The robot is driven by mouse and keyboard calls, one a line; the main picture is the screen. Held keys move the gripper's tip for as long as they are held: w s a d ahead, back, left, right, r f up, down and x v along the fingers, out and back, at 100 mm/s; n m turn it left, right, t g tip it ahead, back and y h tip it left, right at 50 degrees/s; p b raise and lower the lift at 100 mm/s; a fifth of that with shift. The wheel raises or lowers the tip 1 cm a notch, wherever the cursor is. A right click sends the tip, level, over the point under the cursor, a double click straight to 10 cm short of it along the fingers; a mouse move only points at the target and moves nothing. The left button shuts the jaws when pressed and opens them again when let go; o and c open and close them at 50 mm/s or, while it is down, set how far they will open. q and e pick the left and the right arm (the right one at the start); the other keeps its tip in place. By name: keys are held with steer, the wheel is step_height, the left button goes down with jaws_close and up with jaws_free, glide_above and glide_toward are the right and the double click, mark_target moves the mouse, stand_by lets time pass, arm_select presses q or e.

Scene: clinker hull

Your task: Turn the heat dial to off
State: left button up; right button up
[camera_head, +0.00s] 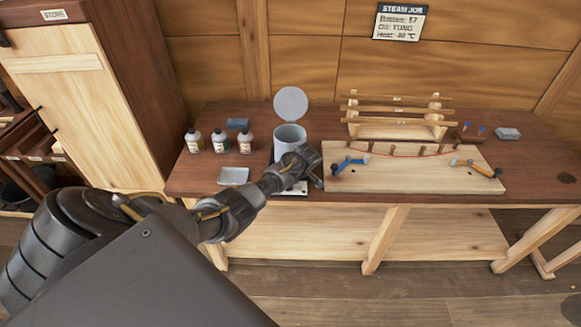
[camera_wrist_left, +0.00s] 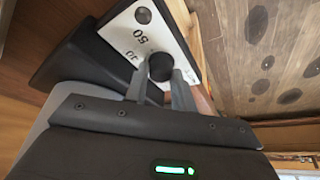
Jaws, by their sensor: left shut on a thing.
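The heat dial is a round black knob (camera_wrist_left: 160,67) on a white panel (camera_wrist_left: 128,22) with black figures, among them a "50". My left gripper (camera_wrist_left: 160,84) has its two grey fingers on either side of the knob and is shut on it. The dial's pointer mark is too small or hidden to read. In the head view my left arm reaches to the front of a grey cylindrical pot (camera_head: 289,133) on the bench, and my left gripper (camera_head: 309,176) covers the knob there. A strip of the white panel (camera_head: 292,191) shows below the wrist. My right gripper is out of view.
A round grey lid (camera_head: 291,104) stands above the pot. A wooden board (camera_head: 415,181) with clamps lies right, before a slatted rack (camera_head: 397,127). A sign (camera_head: 400,21) reads "Heat: 40 °C".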

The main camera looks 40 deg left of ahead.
arm_select(q)
steer(key=shift+w+a+r, duration=0.1)
steer(key=shift+a+r, duration=0.05)
steer(key=o, duration=1)
steer(key=b+v, duration=0.2)
steer(key=v, duration=0.8)
steer(key=shift+r+b, duration=0.3)
